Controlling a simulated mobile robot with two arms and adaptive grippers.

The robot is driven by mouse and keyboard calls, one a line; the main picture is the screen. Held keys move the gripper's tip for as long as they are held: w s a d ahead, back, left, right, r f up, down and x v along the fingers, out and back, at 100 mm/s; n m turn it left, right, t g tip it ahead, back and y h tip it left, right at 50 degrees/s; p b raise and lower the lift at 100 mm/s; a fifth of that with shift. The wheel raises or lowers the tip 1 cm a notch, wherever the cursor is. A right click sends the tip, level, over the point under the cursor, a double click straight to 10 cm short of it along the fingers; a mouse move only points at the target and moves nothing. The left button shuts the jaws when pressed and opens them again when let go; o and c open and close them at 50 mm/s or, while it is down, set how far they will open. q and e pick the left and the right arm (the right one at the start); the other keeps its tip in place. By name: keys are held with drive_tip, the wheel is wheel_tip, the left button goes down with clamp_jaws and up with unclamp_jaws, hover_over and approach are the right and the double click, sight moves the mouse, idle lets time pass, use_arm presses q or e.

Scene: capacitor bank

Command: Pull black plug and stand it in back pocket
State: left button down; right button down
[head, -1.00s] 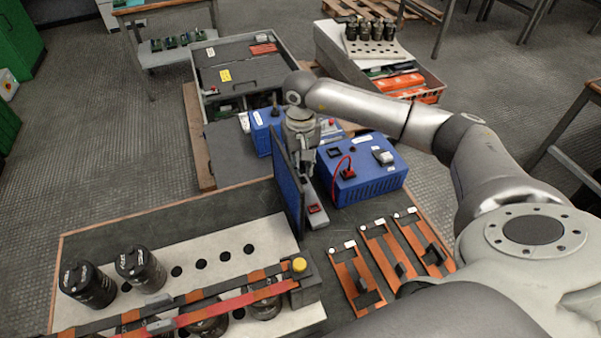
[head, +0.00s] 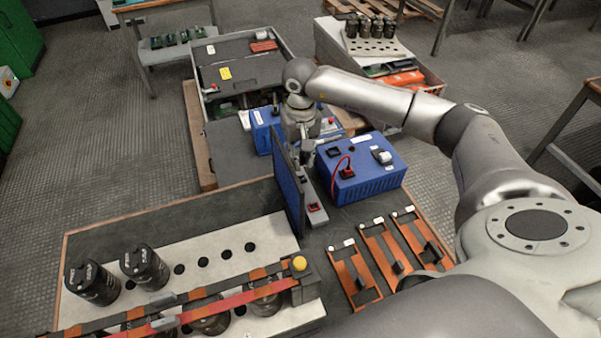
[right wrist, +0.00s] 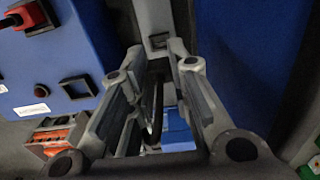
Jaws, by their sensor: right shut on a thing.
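My right gripper (head: 304,152) points down at the far end of a grey pocket strip (head: 313,193), between the blue panel (head: 288,190) and the blue box (head: 362,172). In the right wrist view its fingers (right wrist: 155,75) are close together, shut on a dark piece that I take for the black plug (right wrist: 155,108); it is mostly hidden. The strip's near pocket shows red. A red plug (head: 347,171) with a red lead sits in the blue box, near an empty-looking black socket (head: 333,152). My left gripper is out of view.
Orange-and-black plates (head: 354,280) lie at right. Another blue box (head: 262,130) stands behind.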

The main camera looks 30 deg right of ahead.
drive_tip(key=shift+r+p, duration=0.7)
drive_tip(key=shift+r, duration=0.55)
drive_tip(key=shift+d, duration=0.1)
drive_tip(key=shift+s+d+b, duration=0.2)
drive_tip(key=shift+d+b, duration=0.2)
drive_tip(key=shift+d, duration=1.2)
drive_tip(key=shift+s+d+b, duration=0.25)
drive_tip(key=shift+d+b, duration=0.2)
drive_tip(key=shift+d, duration=1.1)
drive_tip(key=shift+s+d+b, duration=0.2)
drive_tip(key=shift+d+b, duration=0.2)
drive_tip(key=shift+d, duration=1.2)
drive_tip(key=shift+f, duration=0.15)
drive_tip(key=shift+f+b, duration=0.6)
drive_tip(key=shift+f, duration=0.1)
